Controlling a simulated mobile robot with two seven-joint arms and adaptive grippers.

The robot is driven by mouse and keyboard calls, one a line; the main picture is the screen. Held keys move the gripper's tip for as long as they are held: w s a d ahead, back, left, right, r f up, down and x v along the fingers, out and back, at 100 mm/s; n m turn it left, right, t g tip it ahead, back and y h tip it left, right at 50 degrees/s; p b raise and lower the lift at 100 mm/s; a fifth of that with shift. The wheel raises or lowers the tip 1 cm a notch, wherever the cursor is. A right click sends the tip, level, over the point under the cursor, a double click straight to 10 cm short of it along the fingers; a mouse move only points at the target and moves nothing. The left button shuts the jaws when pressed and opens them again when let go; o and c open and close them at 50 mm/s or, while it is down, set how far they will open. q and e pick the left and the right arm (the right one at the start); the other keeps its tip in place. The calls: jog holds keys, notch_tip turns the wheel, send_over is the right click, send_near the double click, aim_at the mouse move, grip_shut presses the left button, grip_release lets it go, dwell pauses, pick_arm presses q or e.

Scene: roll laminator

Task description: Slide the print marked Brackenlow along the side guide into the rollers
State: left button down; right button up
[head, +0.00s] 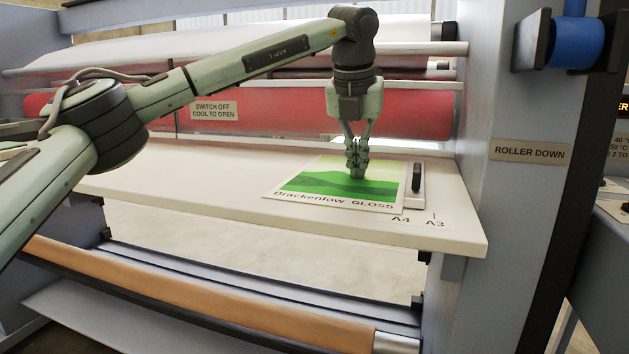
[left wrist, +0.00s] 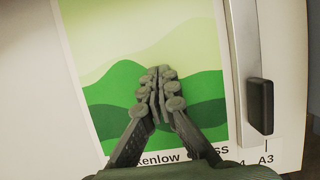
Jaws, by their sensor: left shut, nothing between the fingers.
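The print marked Brackenlow GLOSS (head: 310,197) lies flat on the cream feed table (head: 200,186), with green hills on it. It also shows in the left wrist view (left wrist: 105,75). The side guide (head: 416,184), with a dark knob, stands just right of the print's right edge; in the left wrist view (left wrist: 258,105) a narrow strip of it lies beside the print. My left gripper (head: 356,172) is shut and empty, pointing down with its fingertips over the print's green area; whether they touch it I cannot tell. The red roller (head: 290,112) lies behind the table. My right gripper is not in view.
A4 and A3 marks (head: 418,220) are at the table's front right. A grey side housing with a "ROLLER DOWN" label (head: 530,152) rises at right. A tan roller (head: 200,297) runs below the table's front edge. The table's left part is clear.

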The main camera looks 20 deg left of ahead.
aim_at(369, 165)
pick_arm(q)
jog(key=shift+w+d+f, duration=0.1)
jog(key=shift+w+f, duration=0.05)
jog(key=shift+w, duration=0.35)
jog(key=shift+w+r+p, duration=0.2)
jog(key=shift+w+p, duration=0.25)
jog(key=shift+p, duration=0.25)
jog(key=shift+w+d+f+p, duration=0.1)
jog(key=shift+w+p, duration=0.25)
jog(key=shift+w, duration=1.2)
jog(key=shift+w+d, duration=0.1)
jog(key=shift+w+d, duration=0.15)
jog(key=shift+w, duration=1.75)
